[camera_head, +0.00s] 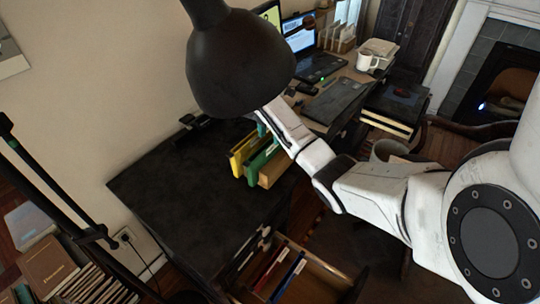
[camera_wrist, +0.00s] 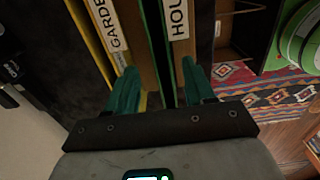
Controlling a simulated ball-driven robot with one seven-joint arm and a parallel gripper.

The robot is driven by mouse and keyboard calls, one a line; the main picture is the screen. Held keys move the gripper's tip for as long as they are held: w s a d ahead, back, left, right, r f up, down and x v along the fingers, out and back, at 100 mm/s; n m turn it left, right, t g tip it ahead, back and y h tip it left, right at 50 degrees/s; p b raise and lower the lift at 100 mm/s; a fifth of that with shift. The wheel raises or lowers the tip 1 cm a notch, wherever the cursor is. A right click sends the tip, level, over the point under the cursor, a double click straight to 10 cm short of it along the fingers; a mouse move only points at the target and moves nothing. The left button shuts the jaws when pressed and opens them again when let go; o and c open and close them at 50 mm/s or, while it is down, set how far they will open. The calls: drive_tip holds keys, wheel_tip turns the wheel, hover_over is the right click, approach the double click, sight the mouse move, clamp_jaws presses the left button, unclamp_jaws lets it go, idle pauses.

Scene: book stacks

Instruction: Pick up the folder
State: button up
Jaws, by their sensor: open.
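Upright folders stand together on a dark desk: a yellow folder (camera_head: 238,160), a green folder (camera_head: 256,165) and a tan one (camera_head: 274,172). In the wrist view, the yellow folder (camera_wrist: 88,35) is at the left, with a "GARDE" label beside it. The dark green folder (camera_wrist: 153,40) is in the middle, and a "HOU" label (camera_wrist: 179,20) is to its right. My gripper (camera_wrist: 160,82) is open, its teal fingers spread either side of the green folder's edge. Whether they touch it is unclear. In the head view, the lamp and my arm partly hide my gripper.
A black lamp (camera_head: 238,65) hangs over the desk (camera_head: 180,200). An open drawer (camera_head: 315,277) with files is below. A laptop (camera_head: 318,65) and white mug (camera_head: 367,60) stand behind. The desk's left part is clear. A patterned rug (camera_wrist: 250,90) lies at right.

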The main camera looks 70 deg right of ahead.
sight(270, 146)
drive_tip(key=shift+s+a+f+p, duration=0.1)
drive_tip(key=shift+f+p, duration=0.15)
drive_tip(key=shift+f, duration=1.15)
drive_tip(key=shift+s+f+p, duration=0.1)
drive_tip(key=shift+f+p, duration=0.1)
drive_tip(key=shift+f, duration=1.15)
drive_tip(key=shift+c, duration=0.5)
drive_tip(key=shift+w, duration=0.1)
clamp_jaws()
